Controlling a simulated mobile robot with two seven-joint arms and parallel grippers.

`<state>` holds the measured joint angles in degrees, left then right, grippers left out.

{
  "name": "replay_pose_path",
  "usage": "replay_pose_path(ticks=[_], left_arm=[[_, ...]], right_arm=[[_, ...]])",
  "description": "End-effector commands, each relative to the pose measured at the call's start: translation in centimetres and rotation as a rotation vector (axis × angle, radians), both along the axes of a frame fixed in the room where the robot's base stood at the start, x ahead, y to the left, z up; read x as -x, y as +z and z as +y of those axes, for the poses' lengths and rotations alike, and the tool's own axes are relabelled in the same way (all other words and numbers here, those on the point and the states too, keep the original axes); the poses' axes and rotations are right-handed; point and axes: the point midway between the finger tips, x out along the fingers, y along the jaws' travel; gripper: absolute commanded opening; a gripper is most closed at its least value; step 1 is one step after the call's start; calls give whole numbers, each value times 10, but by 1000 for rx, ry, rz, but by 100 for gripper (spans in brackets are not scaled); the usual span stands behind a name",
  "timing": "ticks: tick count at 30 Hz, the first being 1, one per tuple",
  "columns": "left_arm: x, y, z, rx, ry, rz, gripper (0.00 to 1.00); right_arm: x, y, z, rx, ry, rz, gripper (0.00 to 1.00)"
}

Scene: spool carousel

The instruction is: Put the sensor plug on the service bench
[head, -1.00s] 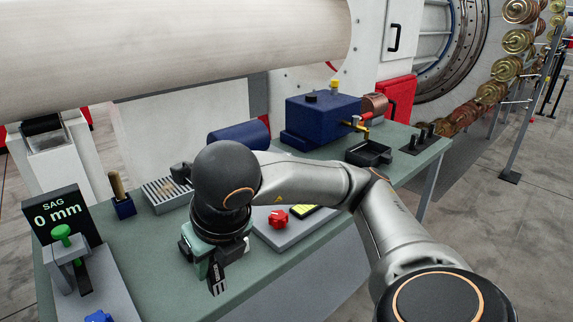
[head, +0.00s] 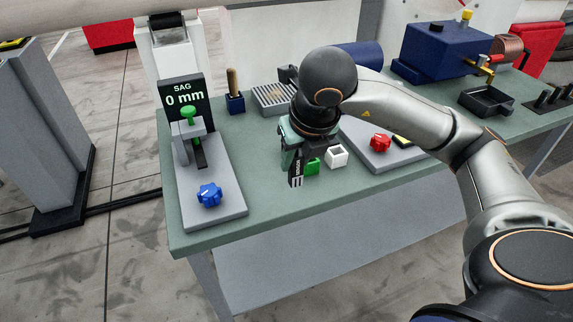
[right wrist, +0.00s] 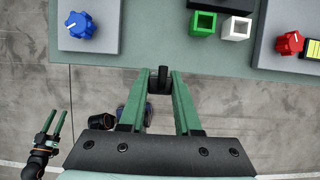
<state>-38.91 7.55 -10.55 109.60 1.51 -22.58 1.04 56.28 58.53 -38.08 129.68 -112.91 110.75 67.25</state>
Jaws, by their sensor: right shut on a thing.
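My right gripper (head: 297,168) is over the front part of the green service bench (head: 262,202) in the head view, left of the red knob. In the right wrist view its green fingers (right wrist: 163,72) are shut on a small dark piece (right wrist: 161,80), probably the sensor plug; its shape is mostly hidden. The fingertips appear near the bench's front edge, with floor visible beneath. In the head view the held piece cannot be told from the gripper. My left gripper (right wrist: 54,118) shows small at the left of the right wrist view, its fingers apart and empty.
A green block (head: 312,167) and a white hollow block (head: 337,157) stand close by the right gripper. A gauge stand with a blue knob (head: 209,195) is at left, a panel with a red knob (head: 381,143) at right.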

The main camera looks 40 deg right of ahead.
Motion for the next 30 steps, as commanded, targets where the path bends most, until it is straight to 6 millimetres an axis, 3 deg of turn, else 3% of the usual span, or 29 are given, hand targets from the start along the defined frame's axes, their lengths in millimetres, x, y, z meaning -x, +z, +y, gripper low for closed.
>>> replay_pose_path(ticks=[3,7,12,17,24,30], left_arm=[[0,8,0,0,0,0,50],[0,9,0,0,0,-1,50],[0,12,0,0,0,-1,50],[0,13,0,0,0,-1,50],[0,22,0,0,0,-1,50],[0,21,0,0,0,-2,50]], right_arm=[[-30,-12,-7,-1,-4,4,0],[-49,-39,-11,1,-1,5,0],[-67,-58,-14,1,0,1,0],[-74,-67,-16,1,0,0,0],[-78,-99,-17,2,0,1,0],[-78,-103,-17,2,1,-2,0]])
